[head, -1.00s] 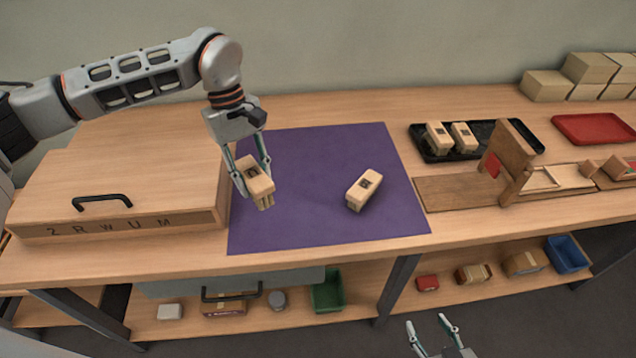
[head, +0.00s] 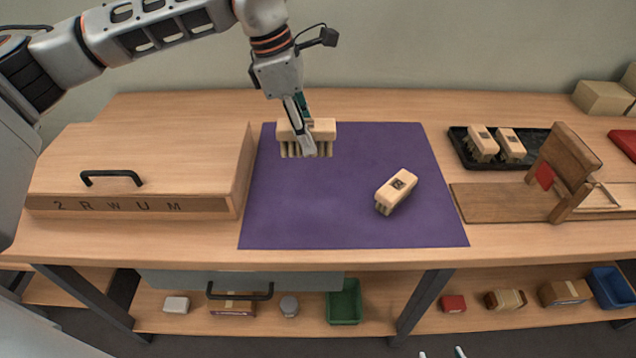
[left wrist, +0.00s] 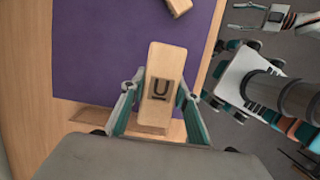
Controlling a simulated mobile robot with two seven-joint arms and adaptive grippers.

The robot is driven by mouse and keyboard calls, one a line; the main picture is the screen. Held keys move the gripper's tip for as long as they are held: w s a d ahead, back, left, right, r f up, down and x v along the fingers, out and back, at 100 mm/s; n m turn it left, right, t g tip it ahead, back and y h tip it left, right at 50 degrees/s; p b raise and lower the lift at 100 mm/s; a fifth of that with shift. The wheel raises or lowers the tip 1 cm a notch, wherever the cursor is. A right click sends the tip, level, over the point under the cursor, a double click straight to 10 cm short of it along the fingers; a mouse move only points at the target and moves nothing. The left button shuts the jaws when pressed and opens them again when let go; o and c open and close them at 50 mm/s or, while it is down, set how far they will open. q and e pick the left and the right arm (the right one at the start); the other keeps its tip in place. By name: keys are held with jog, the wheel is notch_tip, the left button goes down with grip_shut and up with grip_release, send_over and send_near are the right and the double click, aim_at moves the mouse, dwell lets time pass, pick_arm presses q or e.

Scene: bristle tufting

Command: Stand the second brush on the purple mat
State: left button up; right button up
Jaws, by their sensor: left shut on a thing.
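My left gripper (head: 306,140) is shut on a pale wooden brush (head: 322,128), with its tufts pointing down. It is over the back left of the purple mat (head: 340,220); I cannot tell whether the tufts touch. In the left wrist view the held brush (left wrist: 160,70) shows a dark U on its top, between the two fingers. Another brush (head: 397,188) is on the front right part of the mat, apart from the held one. My right gripper (head: 441,353) barely shows at the bottom edge of the head view, its fingertips apart and empty.
A wooden case (head: 150,160) with a black handle stands left of the mat. Right of it are a black tray (head: 463,147) with two brushes and a wooden fixture (head: 560,170). The middle of the mat is clear. Shelf bins sit below.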

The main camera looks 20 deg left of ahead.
pick_arm(q)
jog(key=shift+f+b, duration=0.75)
jog(key=shift+f, duration=6.9)
jog(key=shift+r, duration=0.1)
jog(key=o, duration=1.1)
